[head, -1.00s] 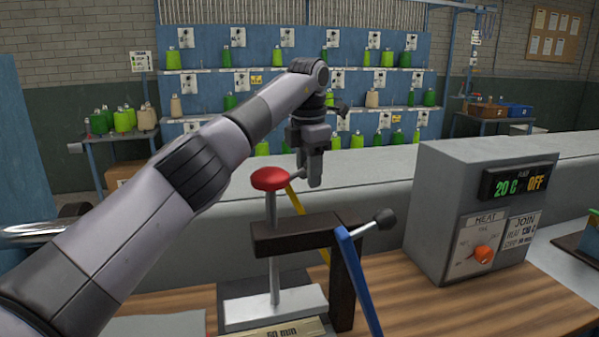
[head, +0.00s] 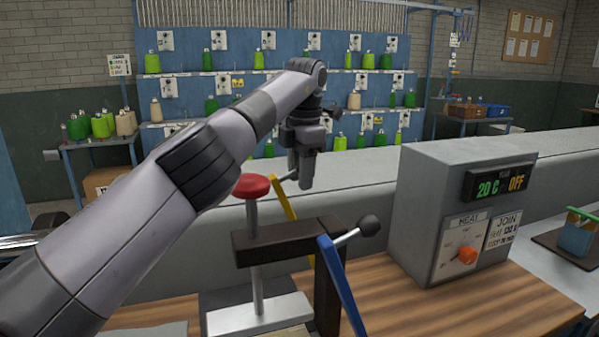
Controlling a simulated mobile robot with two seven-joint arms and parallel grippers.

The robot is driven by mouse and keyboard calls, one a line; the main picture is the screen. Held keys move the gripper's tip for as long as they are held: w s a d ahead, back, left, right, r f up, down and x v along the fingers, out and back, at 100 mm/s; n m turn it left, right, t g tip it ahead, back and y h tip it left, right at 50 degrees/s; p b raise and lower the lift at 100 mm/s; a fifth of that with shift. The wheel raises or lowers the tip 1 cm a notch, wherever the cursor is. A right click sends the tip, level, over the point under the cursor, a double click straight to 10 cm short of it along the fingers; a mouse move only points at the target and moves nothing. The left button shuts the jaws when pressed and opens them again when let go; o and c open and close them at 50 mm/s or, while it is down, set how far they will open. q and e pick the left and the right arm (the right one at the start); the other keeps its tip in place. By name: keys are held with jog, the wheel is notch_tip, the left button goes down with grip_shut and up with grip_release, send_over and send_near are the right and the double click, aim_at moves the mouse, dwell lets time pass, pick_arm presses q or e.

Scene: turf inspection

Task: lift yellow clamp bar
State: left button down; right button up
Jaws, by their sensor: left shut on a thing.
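The yellow clamp bar (head: 283,197) leans behind the dark clamp frame (head: 280,240), which hides part of it. A grey handle end at its top reaches the fingers of my left gripper (head: 302,178). My left gripper is shut on that end, above and behind the frame. A blue clamp bar (head: 342,285) leans at the frame's right front, with a dark-knobbed lever (head: 358,231) beside it. A red-topped post (head: 251,187) stands on a pale metal base (head: 258,315). My right gripper is not in view.
A grey heater box (head: 440,200) reading 20 C and OFF stands to the right on the wooden bench (head: 480,300). A long grey ledge (head: 360,185) runs behind. Shelves of green bottles (head: 270,80) are at the back. Bench room in front of the box is clear.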

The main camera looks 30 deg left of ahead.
pick_arm(q)
jog(key=c, duration=1.1)
grip_release()
jog(key=shift+d+f, duration=0.2)
jog(key=shift+f, duration=0.05)
jog(key=o, duration=0.3)
jog(key=shift+r, duration=0.1)
jog(key=shift+a, duration=0.1)
jog(key=shift+a, duration=0.1)
